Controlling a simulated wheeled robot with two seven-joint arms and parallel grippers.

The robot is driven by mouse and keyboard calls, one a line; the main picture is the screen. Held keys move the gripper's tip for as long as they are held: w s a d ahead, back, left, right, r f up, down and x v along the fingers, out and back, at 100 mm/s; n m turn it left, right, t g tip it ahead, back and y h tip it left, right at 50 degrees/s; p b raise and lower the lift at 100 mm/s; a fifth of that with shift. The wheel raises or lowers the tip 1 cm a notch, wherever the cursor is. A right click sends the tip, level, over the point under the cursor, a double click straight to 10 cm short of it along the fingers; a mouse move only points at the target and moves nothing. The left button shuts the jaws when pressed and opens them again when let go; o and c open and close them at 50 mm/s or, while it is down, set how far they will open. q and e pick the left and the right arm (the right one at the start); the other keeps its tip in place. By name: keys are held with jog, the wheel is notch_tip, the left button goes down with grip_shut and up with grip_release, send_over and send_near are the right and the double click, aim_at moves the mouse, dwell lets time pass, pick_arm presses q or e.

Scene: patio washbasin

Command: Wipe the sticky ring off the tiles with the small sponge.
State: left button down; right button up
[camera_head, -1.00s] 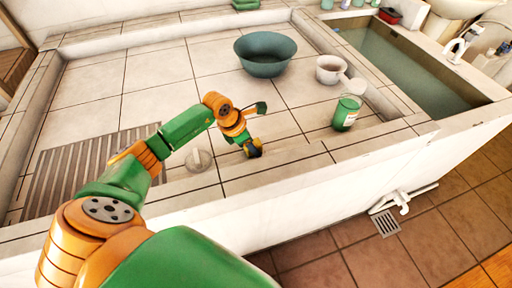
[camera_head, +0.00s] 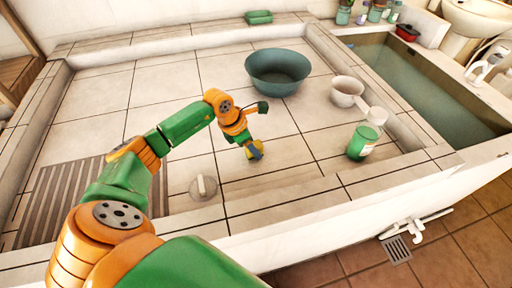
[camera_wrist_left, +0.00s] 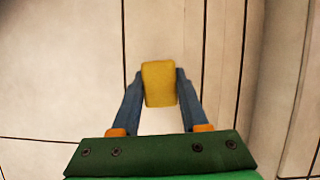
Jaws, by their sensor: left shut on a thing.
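My left gripper (camera_head: 256,151) is over the tiles (camera_head: 185,77), to the right of a pale round disc with a raised handle. It is shut on the small yellow sponge (camera_wrist_left: 159,83), which sits between its two blue fingers in the left wrist view. In the head view only a sliver of the sponge shows at the fingertips. I cannot tell whether the sponge touches the tiles. I cannot make out the sticky ring in either view. My right gripper is not in view.
The pale disc (camera_head: 203,188) lies near the slatted grate (camera_head: 70,200). A teal basin (camera_head: 278,72), a white dipper (camera_head: 346,90) and a green-and-white jar (camera_head: 362,142) stand behind and right. A water trough (camera_head: 420,85) is farther right. Tiles left of the basin are clear.

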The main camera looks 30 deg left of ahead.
pick_arm(q)
jog(key=shift+s+d+r+p, duration=0.15)
jog(key=shift+r+p, duration=0.1)
jog(key=shift+r, duration=0.4)
jog(key=shift+s+d+r+p, duration=0.1)
jog(key=shift+r+p, duration=0.15)
jog(key=shift+r, duration=0.35)
notch_tip(320, 180, up, 3)
jog(key=shift+w+a+f+p, duration=0.1)
jog(key=shift+a+f+p, duration=0.05)
jog(key=shift+p, duration=0.9)
jog(key=shift+r, duration=0.4)
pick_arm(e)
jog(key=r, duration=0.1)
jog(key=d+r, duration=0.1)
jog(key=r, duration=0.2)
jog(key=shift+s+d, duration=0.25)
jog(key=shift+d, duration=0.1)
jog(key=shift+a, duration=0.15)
